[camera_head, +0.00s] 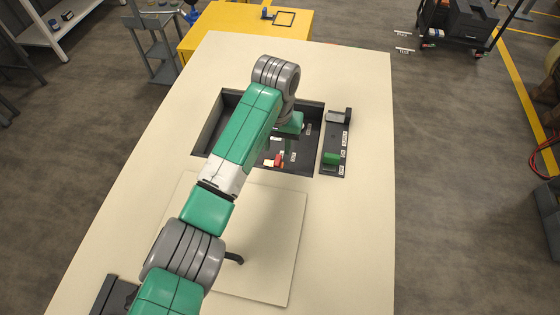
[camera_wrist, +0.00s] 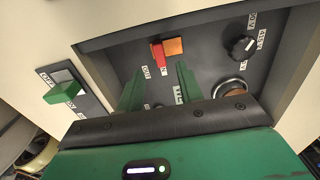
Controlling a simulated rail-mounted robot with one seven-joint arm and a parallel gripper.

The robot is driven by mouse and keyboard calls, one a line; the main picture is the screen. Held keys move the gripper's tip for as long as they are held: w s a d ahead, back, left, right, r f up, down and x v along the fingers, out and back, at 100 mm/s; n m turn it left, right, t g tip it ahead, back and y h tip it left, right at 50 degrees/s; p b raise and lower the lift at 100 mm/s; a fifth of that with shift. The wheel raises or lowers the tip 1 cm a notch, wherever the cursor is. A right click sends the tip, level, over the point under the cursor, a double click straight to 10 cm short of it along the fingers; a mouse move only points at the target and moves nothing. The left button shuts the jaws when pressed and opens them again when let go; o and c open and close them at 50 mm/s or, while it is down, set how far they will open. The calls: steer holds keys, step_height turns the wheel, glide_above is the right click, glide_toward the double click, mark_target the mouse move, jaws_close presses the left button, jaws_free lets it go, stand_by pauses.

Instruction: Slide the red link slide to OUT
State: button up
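The red link slide (camera_wrist: 157,56) is a small red block on the dark recessed panel (camera_wrist: 208,55). It touches or stands close beside an orange block (camera_wrist: 174,46) on its right. A white label that seems to read OUT (camera_wrist: 146,72) lies below and left of it. The red slide also shows in the head view (camera_head: 279,160), just right of my arm. My gripper (camera_wrist: 160,72) is open, its two green fingers apart and empty. In the wrist view the fingertips lie below the red slide, one to each side. Contact cannot be told.
The panel sits in a recess with raised walls. A separate switch plate with a green handle (camera_head: 331,157) stands right of the recess. The pale tabletop (camera_head: 350,240) is clear at front right.

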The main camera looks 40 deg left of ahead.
mark_target(277, 160)
step_height(277, 160, down, 7)
steer(key=shift+f+b, duration=0.1)
steer(key=shift+b, duration=0.7)
jaws_close()
